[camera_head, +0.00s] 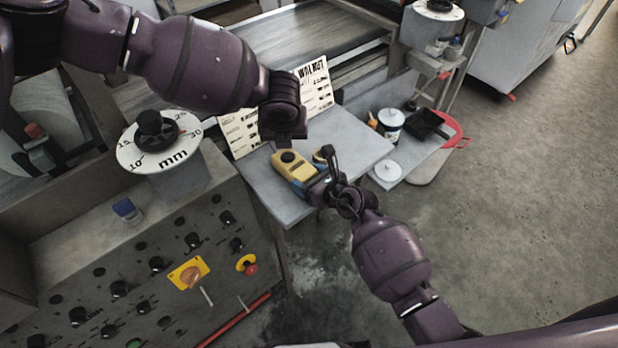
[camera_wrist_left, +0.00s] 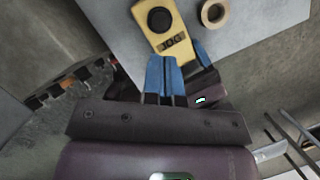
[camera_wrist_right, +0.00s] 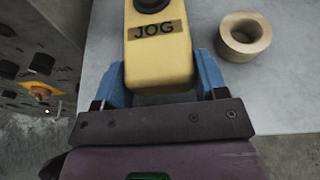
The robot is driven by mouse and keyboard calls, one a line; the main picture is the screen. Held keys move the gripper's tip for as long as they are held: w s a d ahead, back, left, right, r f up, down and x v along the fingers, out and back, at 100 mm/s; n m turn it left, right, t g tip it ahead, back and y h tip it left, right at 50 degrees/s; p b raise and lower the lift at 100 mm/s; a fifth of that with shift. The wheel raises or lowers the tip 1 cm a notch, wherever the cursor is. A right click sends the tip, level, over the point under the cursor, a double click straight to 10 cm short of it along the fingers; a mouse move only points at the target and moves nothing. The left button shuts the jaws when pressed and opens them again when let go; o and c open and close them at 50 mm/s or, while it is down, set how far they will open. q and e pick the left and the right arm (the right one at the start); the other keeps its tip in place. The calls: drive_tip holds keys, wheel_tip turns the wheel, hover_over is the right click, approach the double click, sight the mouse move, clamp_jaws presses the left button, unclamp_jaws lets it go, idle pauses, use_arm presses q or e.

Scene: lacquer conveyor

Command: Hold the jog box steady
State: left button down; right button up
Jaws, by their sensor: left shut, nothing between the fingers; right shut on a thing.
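The jog box (camera_head: 293,170) is a yellow block with a black round button and a JOG label. It lies on a grey table (camera_head: 358,146). In the right wrist view the jog box (camera_wrist_right: 158,62) sits between the two blue fingers of my right gripper (camera_wrist_right: 163,80), which is shut on its near end. My right gripper (camera_head: 312,186) also shows in the head view. In the left wrist view my left gripper (camera_wrist_left: 165,78) has its blue fingers together and empty, just in front of the jog box's label end (camera_wrist_left: 171,40). In the head view the left fingers are hidden.
A tape roll (camera_wrist_right: 245,37) stands right of the jog box. A WALNUT card (camera_head: 315,86) leans behind. A white can (camera_head: 390,124), a black tray (camera_head: 427,124) and a white lid (camera_head: 388,171) lie to the right. A control panel (camera_head: 150,270) fills the left front.

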idle(0.7)
use_arm(q)
drive_tip(key=s+d+r+n+t+h, duration=0.1)
drive_tip(key=s+d+r+t+h, duration=0.2)
drive_tip(key=d, duration=0.4)
drive_tip(key=s+d+r+n+h, duration=0.2)
drive_tip(key=s+d+r+h, duration=0.1)
drive_tip(key=d+r+h, duration=0.3)
drive_tip(key=w+a+f+n+t+y, duration=0.1)
drive_tip(key=w+a+f+n+y, duration=0.2)
drive_tip(key=w+a+n+y, duration=0.1)
drive_tip(key=w+a+f+n+y, duration=0.3)
drive_tip(key=w+a+n+y, duration=0.2)
drive_tip(key=a+y, duration=0.2)
drive_tip(key=shift+w+a+f+n+t+y, duration=0.2)
drive_tip(key=shift+a+f+n+t+y, duration=0.15)
drive_tip(key=shift+a, duration=0.85)
